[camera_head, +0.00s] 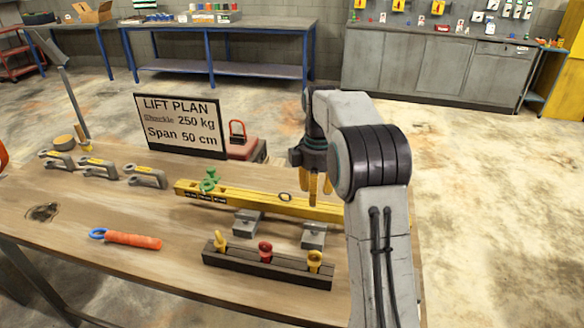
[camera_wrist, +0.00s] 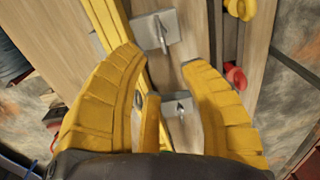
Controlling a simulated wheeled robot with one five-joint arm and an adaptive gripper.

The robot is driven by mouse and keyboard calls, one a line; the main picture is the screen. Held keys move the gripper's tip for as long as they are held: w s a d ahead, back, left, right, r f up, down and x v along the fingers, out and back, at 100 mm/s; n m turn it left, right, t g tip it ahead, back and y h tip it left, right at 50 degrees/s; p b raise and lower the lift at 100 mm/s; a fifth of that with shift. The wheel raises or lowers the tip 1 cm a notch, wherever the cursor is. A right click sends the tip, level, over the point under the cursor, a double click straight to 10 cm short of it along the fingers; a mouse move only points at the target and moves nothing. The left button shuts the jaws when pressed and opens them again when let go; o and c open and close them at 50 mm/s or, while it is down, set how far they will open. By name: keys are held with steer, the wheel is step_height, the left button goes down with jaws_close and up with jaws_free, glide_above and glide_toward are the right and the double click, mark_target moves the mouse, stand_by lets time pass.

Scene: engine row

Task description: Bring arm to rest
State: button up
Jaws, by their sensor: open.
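My gripper (camera_head: 320,190) hangs from my arm above the right part of the workbench, pointing down over the yellow beam (camera_head: 255,201). A green shackle (camera_head: 209,181) sits on the left part of the beam.
A dark rack (camera_head: 265,268) with yellow and red pieces lies at the front. A LIFT PLAN sign (camera_head: 180,125) stands at the back, with a red padlock-like object (camera_head: 238,133) beside it. Several grey clamps (camera_head: 98,168) and an orange-handled tool (camera_head: 132,240) lie left. Floor right of the bench is clear.

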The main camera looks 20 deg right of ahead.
steer(key=s+a+r+m+t, duration=0.1)
steer(key=s+a+r+m, duration=0.3)
steer(key=s, duration=0.3)
steer(key=s+a+m+t, duration=0.1)
steer(key=s+a+m, duration=0.2)
steer(key=s, duration=0.8)
steer(key=s+a+f+m+t, duration=0.1)
steer(key=s+a+m, duration=0.2)
steer(key=s, duration=0.8)
steer(key=shift+a+m+t, duration=0.3)
steer(key=shift+m+t, duration=0.1)
steer(key=shift+m, duration=0.3)
